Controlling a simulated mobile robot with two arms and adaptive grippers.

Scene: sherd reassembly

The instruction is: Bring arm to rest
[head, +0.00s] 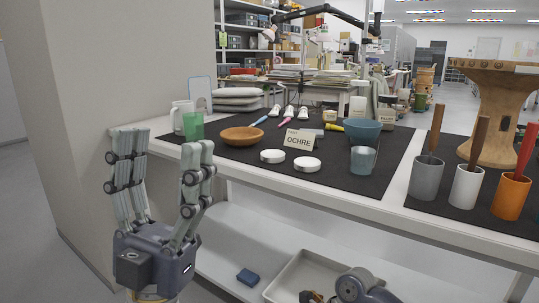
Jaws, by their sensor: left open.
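My left gripper (160,160) is at the lower left of the head view. It points upward in front of the white table's left front edge. Its fingers are spread wide with nothing between them, so it is open and empty. Its fingertips overlap the table edge in the picture, and I cannot tell how far they are from it. My right gripper does not clearly show.
The table (345,200) carries a dark mat with a wooden bowl (242,136), a green cup (193,126), an "OCHRE" card (299,139), a teal bowl (362,130) and a glass mug (362,160). Cups with handles stand right. A grey tray (290,278) lies on the lower shelf.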

